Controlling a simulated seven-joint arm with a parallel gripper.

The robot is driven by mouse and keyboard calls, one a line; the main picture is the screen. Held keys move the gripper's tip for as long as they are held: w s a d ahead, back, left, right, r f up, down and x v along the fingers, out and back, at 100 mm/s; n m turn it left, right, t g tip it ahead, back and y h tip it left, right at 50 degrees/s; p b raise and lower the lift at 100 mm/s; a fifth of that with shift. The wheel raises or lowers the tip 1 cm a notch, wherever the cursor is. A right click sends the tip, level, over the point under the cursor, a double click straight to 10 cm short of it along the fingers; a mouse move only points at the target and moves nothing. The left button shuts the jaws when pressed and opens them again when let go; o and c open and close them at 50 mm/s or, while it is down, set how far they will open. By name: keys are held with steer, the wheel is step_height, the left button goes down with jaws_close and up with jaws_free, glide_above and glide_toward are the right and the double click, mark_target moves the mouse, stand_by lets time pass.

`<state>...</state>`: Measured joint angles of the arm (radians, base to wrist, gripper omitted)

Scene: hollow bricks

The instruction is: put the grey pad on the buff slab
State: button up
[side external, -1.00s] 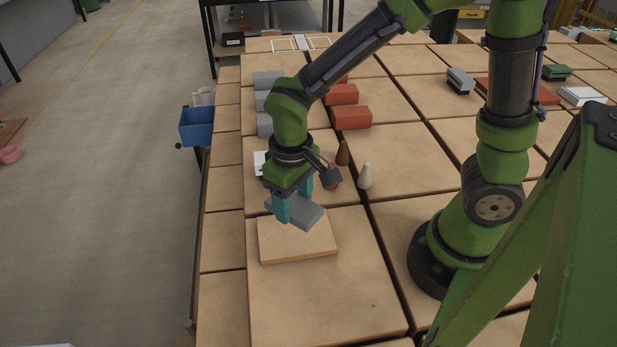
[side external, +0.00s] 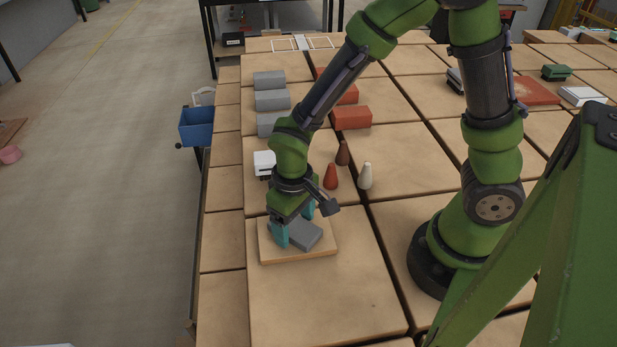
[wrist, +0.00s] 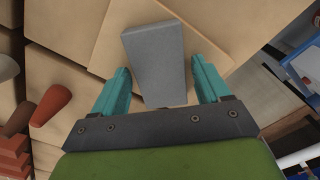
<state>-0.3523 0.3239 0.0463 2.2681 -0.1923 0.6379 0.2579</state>
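The grey pad (side external: 306,236) lies on the buff slab (side external: 290,253), which is a flat square board on the near-left tiles. The pad is turned at an angle to the slab's edges and looks to be within them. My gripper (side external: 294,224) is low over the slab, its teal fingers on either side of the pad. In the wrist view the pad (wrist: 157,62) sits between the fingertips (wrist: 160,72), with a narrow gap at the right finger; the left finger is very close to it. The fingers look slightly open. Part of the slab is hidden behind my gripper and the pad.
Behind my gripper stand a red cone (side external: 331,177), a brown cone (side external: 343,153) and a cream cone (side external: 365,176). A white block (side external: 264,163) is to their left. Grey bricks (side external: 271,100) and red bricks (side external: 352,117) lie farther back. Tiles in front of the slab are clear.

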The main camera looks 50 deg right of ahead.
mark_target(295, 226)
steer(key=shift+o, duration=0.4)
steer(key=shift+r, duration=0.1)
steer(key=shift+r, duration=0.3)
step_height(295, 226, up, 11)
steer(key=s+d+r+m+t+y, duration=0.2)
steer(key=s+d+r+m+t, duration=0.2)
steer(key=d+r+t, duration=0.3)
step_height(295, 226, up, 4)
steer(key=shift+s+d+f, duration=0.2)
steer(key=shift+s+d, duration=0.35)
steer(key=shift+d, duration=0.3)
